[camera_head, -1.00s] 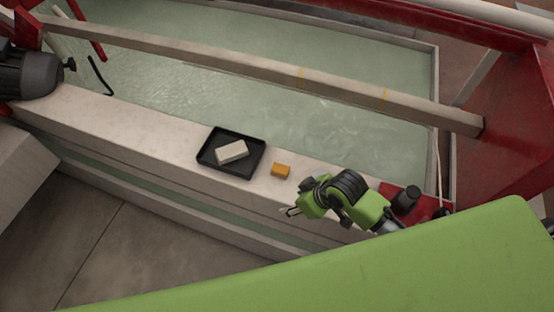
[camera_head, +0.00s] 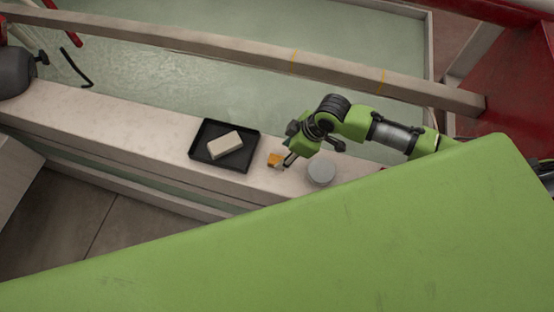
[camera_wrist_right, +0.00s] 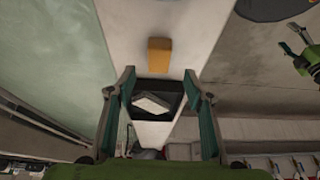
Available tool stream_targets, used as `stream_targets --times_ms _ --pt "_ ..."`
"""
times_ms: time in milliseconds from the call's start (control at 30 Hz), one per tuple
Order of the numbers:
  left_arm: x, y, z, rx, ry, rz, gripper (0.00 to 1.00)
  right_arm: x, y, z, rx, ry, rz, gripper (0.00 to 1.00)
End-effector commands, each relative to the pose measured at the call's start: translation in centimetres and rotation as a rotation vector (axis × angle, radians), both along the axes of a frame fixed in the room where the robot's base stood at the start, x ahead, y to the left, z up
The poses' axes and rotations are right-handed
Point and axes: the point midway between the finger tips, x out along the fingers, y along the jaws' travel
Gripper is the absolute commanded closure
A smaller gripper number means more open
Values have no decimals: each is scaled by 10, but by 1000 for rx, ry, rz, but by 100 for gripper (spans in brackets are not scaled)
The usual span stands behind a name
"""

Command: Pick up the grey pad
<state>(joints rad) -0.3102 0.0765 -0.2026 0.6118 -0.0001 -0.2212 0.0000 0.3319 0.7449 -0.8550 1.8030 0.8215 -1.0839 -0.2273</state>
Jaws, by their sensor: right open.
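A round grey pad (camera_head: 321,172) lies on the pale ledge in the head view, just right of and below my right gripper (camera_head: 287,161). The gripper is open and empty, its tips beside an orange block (camera_head: 273,160). In the right wrist view the open fingers (camera_wrist_right: 157,82) stand wide apart, with the orange block (camera_wrist_right: 159,55) beyond their tips. A dark round shape (camera_wrist_right: 272,8) is cut off at the top right there; I cannot tell whether it is the pad. Part of my left gripper (camera_wrist_right: 296,42) seems to show at the right edge, too small to judge.
A black tray (camera_head: 194,153) with a pale block (camera_head: 225,145) on it stands left of the orange block. The floor lies in front.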

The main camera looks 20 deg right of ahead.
Motion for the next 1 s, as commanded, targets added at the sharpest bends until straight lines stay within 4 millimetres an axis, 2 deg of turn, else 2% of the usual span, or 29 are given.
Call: stream_targets --times_ms 233,500,833,867,967,1000 --pt "15 2 4 2 -21 -1 42 3 5 -16 0 2 -1 53" --pt "19 2 8 1 -28 1 42 11 13 -51 0 2 -1 53" --pt "16 3 8 2 -22 2 42 13 15 -58 -1 -1 1 53" --pt "15 3 8 2 -22 2 42 13 15 -58 -1 -1 1 55" --pt "14 3 8 3 -19 2 42 13 15 -58 -1 -1 1 81" --pt "13 3 8 3 -19 2 42 13 15 -58 -1 -1 1 84"
